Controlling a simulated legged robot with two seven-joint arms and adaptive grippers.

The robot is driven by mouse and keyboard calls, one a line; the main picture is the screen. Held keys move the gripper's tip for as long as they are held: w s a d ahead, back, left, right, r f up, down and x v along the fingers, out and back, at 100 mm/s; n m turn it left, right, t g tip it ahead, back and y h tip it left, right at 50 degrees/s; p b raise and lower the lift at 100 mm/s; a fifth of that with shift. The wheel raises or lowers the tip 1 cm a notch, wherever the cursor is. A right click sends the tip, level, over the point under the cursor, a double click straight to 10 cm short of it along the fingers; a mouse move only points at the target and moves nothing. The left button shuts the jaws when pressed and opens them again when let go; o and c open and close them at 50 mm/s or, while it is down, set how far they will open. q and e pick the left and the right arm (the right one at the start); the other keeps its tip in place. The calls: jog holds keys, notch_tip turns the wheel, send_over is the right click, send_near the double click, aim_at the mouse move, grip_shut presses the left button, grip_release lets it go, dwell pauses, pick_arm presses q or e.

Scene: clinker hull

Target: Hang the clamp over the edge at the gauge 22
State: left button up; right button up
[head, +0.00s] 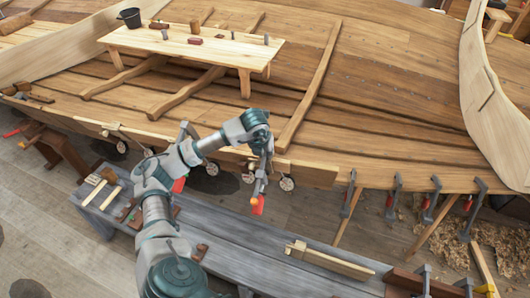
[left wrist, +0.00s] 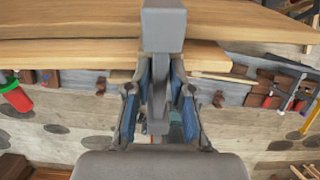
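My left gripper (head: 263,146) is at the hull plank's edge, near the middle of the head view. It is shut on a grey clamp (head: 262,182) with a red handle, which hangs roughly upright. In the left wrist view the clamp (left wrist: 163,28) stands between the gripper's fingers (left wrist: 159,112), its grey head in front of the planks. I cannot tell whether its jaw touches the edge. Round dial gauges (head: 287,183) hang along the edge, one just right of the clamp. Their numbers are too small to read. My right gripper is not in view.
Several clamps (head: 397,190) sit on the edge to the right. A grey bench (head: 235,250) runs below, with a wooden tool (head: 328,260) and blocks on it.

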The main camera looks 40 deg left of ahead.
pick_arm(q)
jog(key=shift+o, duration=0.6)
jog(key=shift+f, duration=0.1)
jog(key=a+v, duration=0.1)
jog(key=v, duration=1)
jog(key=shift+s+d+r, duration=0.15)
jog(key=shift+d+r, duration=0.3)
jog(key=shift+d, duration=0.05)
